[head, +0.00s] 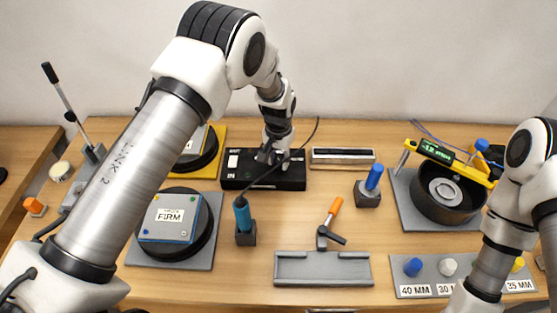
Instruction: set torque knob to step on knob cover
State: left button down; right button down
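A long black box (237,183) with small white labels stands at the back middle of the table. My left gripper (270,158) points down at the middle of its upper side, close to or touching it. The gripper is small and dark here, so whether its fingers are open or shut is unclear. The torque knob and its cover cannot be made out; the gripper may hide them. A plate labelled FIRM (170,216) lies on a round black pad on a grey base. My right arm comes down at the right, its gripper outside the picture.
A blue screwdriver (242,214) on a dark cable stands in a holder before the box. A grey clamp fixture (323,270), a blue-capped block (368,188), a black bowl fixture (446,197) and a labelled knob plate (430,277) stand to the right. My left arm crosses above the left side.

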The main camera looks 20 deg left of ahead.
aim_at(280, 161)
pick_arm(q)
jog(key=shift+f+m, duration=0.1)
jog(key=shift+m, duration=1.1)
jog(key=c, duration=1)
grip_release()
jog(key=shift+o, duration=1)
jog(key=shift+w+d+f, duration=0.1)
jog(key=shift+w, duration=0.15)
notch_tip(280, 161, up, 12)
jog(key=shift+f, duration=0.1)
